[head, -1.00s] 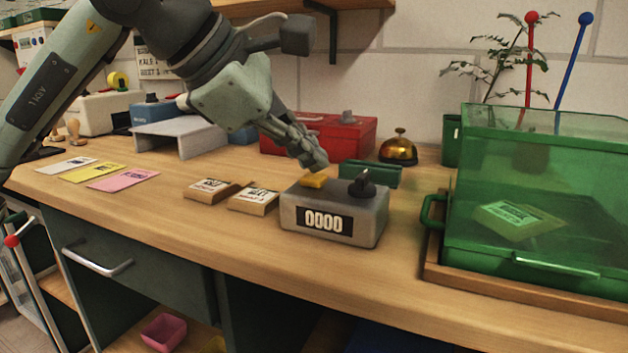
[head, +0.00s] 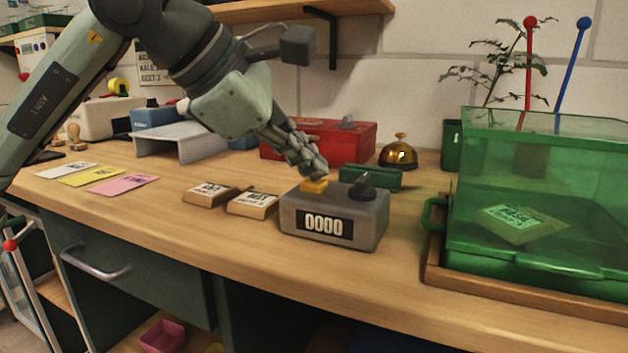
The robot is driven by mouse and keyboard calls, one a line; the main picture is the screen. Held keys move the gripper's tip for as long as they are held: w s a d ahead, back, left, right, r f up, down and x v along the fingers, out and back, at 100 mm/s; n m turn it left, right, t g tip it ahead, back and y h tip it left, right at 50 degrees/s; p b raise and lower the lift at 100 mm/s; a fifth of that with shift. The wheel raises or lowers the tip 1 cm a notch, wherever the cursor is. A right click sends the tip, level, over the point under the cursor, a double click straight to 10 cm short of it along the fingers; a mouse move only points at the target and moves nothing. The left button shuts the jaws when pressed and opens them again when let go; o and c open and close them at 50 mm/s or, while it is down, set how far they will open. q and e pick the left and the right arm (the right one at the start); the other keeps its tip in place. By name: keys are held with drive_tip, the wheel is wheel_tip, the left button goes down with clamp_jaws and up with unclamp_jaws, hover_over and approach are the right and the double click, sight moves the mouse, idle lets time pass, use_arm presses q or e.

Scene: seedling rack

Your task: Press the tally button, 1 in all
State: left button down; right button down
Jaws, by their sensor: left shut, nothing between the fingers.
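The tally counter (head: 361,232) is a grey box on the wooden bench, with a display (head: 324,227) that reads 0000. Its yellow button (head: 314,187) is on the top left, and a black knob (head: 362,187) is on the top right. My left gripper (head: 318,173) is shut and empty, pointing down with its fingertips right at or just above the yellow button. I cannot tell whether the fingertips touch it. My right gripper is not in view.
Two small labelled blocks (head: 252,204) lie left of the counter. A green block (head: 371,178), a red box (head: 345,140) and a brass bell (head: 398,153) stand behind it. A green transparent case (head: 560,269) stands to the right. The bench front is clear.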

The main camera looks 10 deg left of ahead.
sight(309, 183)
use_arm(q)
drive_tip(key=shift+f, duration=0.25)
drive_tip(key=shift+r, duration=0.15)
drive_tip(key=shift+r+p, duration=0.45)
drive_tip(key=shift+r, duration=0.4)
drive_tip(key=shift+r+p, duration=1.75)
drive_tip(key=shift+r, duration=0.8)
drive_tip(key=shift+f, duration=0.1)
